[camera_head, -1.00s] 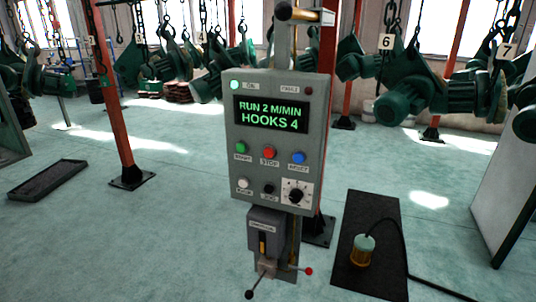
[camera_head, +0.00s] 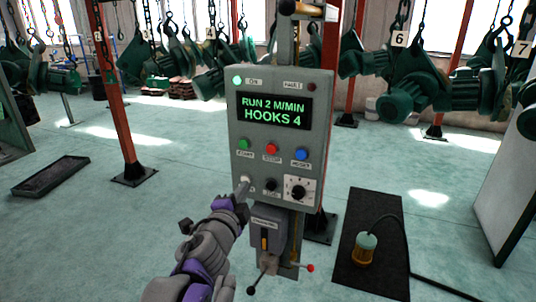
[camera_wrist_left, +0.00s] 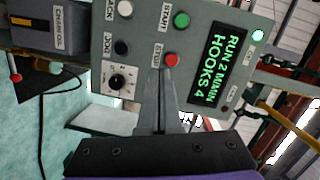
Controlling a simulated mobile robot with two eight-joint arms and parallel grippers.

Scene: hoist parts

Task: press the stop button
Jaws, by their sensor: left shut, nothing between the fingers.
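The stop button (camera_head: 271,149) is a red round button on the grey control box, in a row between the green start button (camera_head: 244,144) and the blue reset button (camera_head: 301,154). The display (camera_head: 274,111) reads "RUN 2 M/MIN HOOKS 4". My left gripper (camera_head: 243,186) is shut and empty, low in front of the box by the white button. In the left wrist view, its fingertips (camera_wrist_left: 169,72) overlap the lower edge of the red button (camera_wrist_left: 172,60); I cannot tell whether they touch it. The blue button is hidden there by the fingers. My right gripper is not in view.
A black knob (camera_head: 298,192) and a small black button (camera_head: 270,186) sit on the box. Green machine parts (camera_head: 470,88) hang from chains behind. A black mat (camera_head: 375,278) with a corded lamp (camera_head: 364,249) lies right.

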